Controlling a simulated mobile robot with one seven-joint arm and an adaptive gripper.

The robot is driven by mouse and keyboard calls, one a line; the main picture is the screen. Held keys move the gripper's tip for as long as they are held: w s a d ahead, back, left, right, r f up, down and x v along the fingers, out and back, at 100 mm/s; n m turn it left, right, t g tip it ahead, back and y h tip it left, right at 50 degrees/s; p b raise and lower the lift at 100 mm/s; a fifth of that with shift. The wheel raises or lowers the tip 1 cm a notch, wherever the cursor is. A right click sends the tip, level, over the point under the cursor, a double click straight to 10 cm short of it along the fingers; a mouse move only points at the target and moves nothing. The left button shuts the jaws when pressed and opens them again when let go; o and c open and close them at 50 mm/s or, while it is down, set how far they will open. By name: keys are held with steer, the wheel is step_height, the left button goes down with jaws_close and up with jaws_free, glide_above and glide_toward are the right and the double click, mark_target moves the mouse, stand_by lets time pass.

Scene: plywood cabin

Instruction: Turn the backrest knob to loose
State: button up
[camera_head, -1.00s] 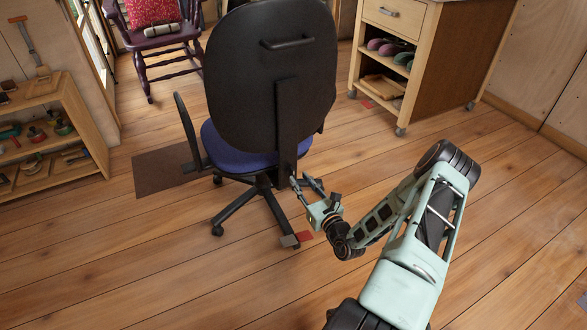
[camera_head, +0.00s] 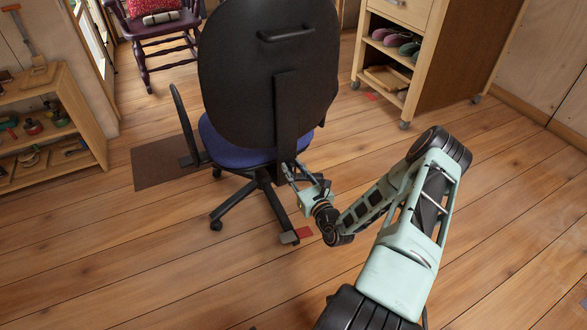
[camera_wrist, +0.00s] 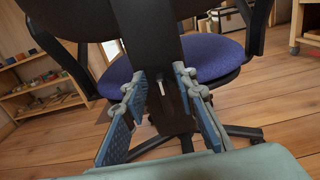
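The office chair (camera_head: 268,75) has its black back toward me, with a blue seat (camera_head: 236,148) beyond it. A dark upright bar (camera_head: 287,115) runs down the backrest and also shows in the wrist view (camera_wrist: 148,35). My gripper (camera_head: 299,172) is low, close to the bar's lower end. In the wrist view my gripper (camera_wrist: 160,80) is open, its two fingers spread on either side of the bar's lower part. A small pale pin-like piece (camera_wrist: 161,88) shows between the fingertips. I cannot make out the backrest knob clearly, nor whether a finger touches anything.
The chair's star base (camera_head: 262,195) spreads below my gripper, with small grey and red pieces (camera_head: 303,233) on the floor beside one leg. A shelf (camera_head: 48,130) stands left, a wheeled cabinet (camera_head: 455,55) back right, a rocking chair (camera_head: 160,35) back left. The floor at right is clear.

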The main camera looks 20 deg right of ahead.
jaws_close()
steer(key=m+p, duration=0.1)
steer(key=m, duration=0.1)
steer(key=d+m+p, duration=0.1)
steer(key=m, duration=0.2)
steer(key=m+p, duration=0.1)
steer(key=m, duration=0.2)
steer(key=shift+d+f, duration=0.3)
steer(key=shift+d, duration=0.05)
steer(key=shift+d+f+m, duration=0.1)
steer(key=shift+f+m, duration=0.2)
steer(key=shift+m, duration=1.35)
steer(key=shift+d+f+m, duration=0.1)
steer(key=shift+f+m, duration=0.2)
steer(key=shift+m, duration=1.4)
steer(key=shift+d+f+m, duration=0.1)
steer(key=shift+f+m, duration=0.2)
steer(key=shift+m, duration=1.35)
